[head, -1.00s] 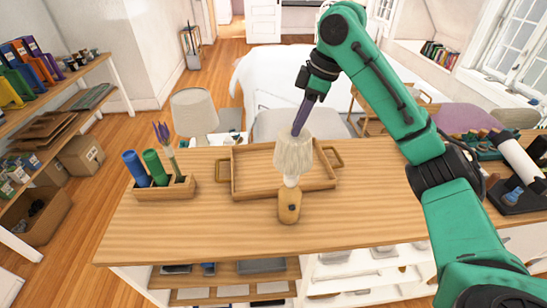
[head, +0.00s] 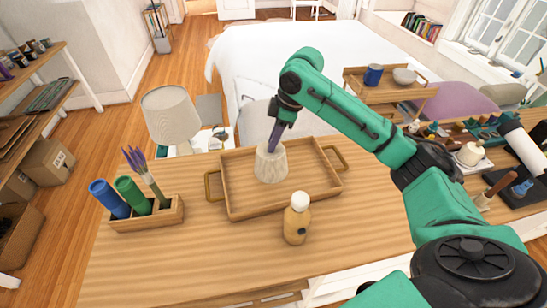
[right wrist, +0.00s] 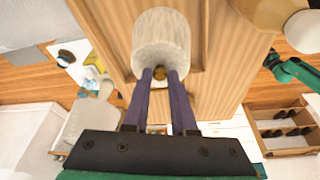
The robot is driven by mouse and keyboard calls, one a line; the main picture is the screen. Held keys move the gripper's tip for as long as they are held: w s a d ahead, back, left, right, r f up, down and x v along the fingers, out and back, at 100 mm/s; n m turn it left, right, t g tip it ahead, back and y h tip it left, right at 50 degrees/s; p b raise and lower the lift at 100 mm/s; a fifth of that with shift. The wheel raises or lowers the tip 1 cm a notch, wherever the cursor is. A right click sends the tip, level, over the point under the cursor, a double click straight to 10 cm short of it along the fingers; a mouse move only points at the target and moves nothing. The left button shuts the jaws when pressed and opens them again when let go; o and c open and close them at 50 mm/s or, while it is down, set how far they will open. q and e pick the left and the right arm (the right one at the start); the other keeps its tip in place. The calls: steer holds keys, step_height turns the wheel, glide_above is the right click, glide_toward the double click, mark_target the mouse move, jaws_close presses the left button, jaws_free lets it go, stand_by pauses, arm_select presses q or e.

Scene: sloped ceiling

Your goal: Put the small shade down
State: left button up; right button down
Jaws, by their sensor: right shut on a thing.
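The small shade (head: 271,165), a pale ribbed cone, is upright within the wooden tray (head: 232,208) on the table. My right gripper (head: 273,146) is shut on its upper part from above, with purple fingers. In the right wrist view the shade (right wrist: 161,40) sits at the fingertips (right wrist: 165,76). I cannot tell whether its lower rim touches the tray floor. The lamp base (head: 296,222), wooden with a white bulb on top, stands bare in front of the tray. My left gripper is not in view.
A wooden holder (head: 146,217) with blue and green cylinders and a purple-tipped item stands at the left. A larger shaded lamp (head: 170,115) is behind the table. Tools and a paper roll (head: 518,155) lie at the right. The table's front left is clear.

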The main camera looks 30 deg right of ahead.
step_height(320, 180, down, 3)
steer(key=shift+w+f, duration=0.1)
steer(key=f, duration=0.2)
steer(key=f+p, duration=0.1)
steer(key=shift+s+f, duration=0.3)
steer(key=shift+f, duration=0.1)
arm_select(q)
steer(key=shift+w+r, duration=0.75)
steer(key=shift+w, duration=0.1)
arm_select(e)
steer(key=shift+w+f, duration=0.2)
steer(key=shift+f, duration=0.15)
steer(key=shift+s+f, duration=0.1)
steer(key=shift+f, duration=0.2)
steer(key=c, duration=0.7)
jaws_free()
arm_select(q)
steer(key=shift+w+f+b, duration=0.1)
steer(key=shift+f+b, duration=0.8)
arm_select(e)
glide_toward(277, 152)
steer(key=shift+w+f, duration=0.2)
steer(key=shift+f, duration=0.25)
steer(key=shift+w+f, duration=0.2)
steer(key=shift+f, duration=0.3)
steer(key=shift+f, duration=0.1)
